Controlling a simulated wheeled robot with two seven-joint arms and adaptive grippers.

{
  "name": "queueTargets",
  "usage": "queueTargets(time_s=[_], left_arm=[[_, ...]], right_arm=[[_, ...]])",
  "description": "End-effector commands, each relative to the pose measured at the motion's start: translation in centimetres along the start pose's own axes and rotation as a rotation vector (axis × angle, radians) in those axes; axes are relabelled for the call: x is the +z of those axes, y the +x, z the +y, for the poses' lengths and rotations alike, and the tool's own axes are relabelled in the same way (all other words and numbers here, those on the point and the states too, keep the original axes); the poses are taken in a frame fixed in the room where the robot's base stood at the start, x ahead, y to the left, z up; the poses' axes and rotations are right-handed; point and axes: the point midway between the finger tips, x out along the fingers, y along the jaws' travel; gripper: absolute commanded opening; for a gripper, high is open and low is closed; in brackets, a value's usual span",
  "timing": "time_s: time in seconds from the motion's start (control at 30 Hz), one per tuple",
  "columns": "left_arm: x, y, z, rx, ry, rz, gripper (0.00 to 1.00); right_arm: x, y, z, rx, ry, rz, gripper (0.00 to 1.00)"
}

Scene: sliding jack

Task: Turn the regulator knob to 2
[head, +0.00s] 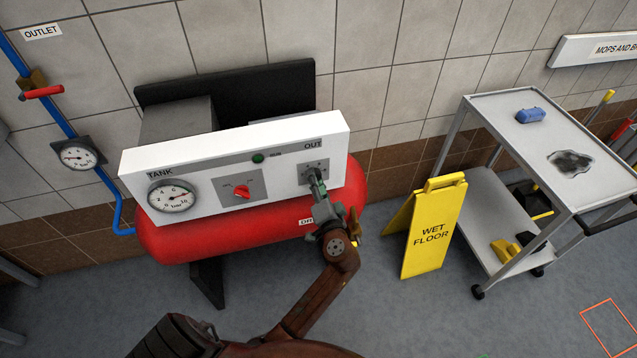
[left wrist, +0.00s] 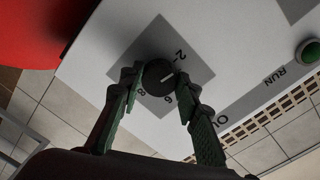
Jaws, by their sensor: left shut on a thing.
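The regulator knob (left wrist: 157,74) is black and round, on a grey plate (left wrist: 160,38) of the white panel. The digits 2, 6 and 8 show around it in the left wrist view. Its white pointer line lies between the 2 and the 6; any mark there is hidden by a finger. My left gripper (left wrist: 158,84) is shut on the knob, one finger on each side. In the head view my left gripper (head: 318,188) is at the plate under OUT, at the panel's right end, and covers the knob. My right gripper is in neither view.
The white panel (head: 130,164) also carries a TANK gauge (head: 171,196), a red switch (head: 242,191) and a green RUN lamp (head: 258,157). A red tank (head: 190,242) is below. A yellow wet floor sign (head: 433,228) and a grey cart (head: 480,190) stand to the right.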

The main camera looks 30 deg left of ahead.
Motion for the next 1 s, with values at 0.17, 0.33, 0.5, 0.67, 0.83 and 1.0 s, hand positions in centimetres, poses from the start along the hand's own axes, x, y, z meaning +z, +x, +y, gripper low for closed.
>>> queueTargets(time_s=[0.17, 0.33, 0.5, 0.67, 0.83, 1.0], left_arm=[[0.2, 0.0, 0.4, 0.004, -0.094, 0.002, 0.06], [0.2, 0.0, 0.3, 0.004, -0.148, 0.005, 0.06], [0.1, 0.0, 0.2, 0.004, -0.171, 0.007, 0.06], [0.1, 0.0, 0.1, 0.004, -0.177, 0.007, 0.06], [0.1, 0.0, 0.1, 0.004, -0.177, 0.007, 0.06], [0.1, 0.0, 0.1, 0.004, -0.177, 0.007, 0.36]], right_arm=[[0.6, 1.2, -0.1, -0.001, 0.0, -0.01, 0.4], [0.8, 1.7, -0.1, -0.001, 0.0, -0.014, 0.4], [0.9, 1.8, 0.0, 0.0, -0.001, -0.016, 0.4], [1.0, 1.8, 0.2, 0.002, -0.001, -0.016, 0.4], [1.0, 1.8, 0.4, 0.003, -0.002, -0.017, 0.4], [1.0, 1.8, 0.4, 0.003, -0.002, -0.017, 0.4]])
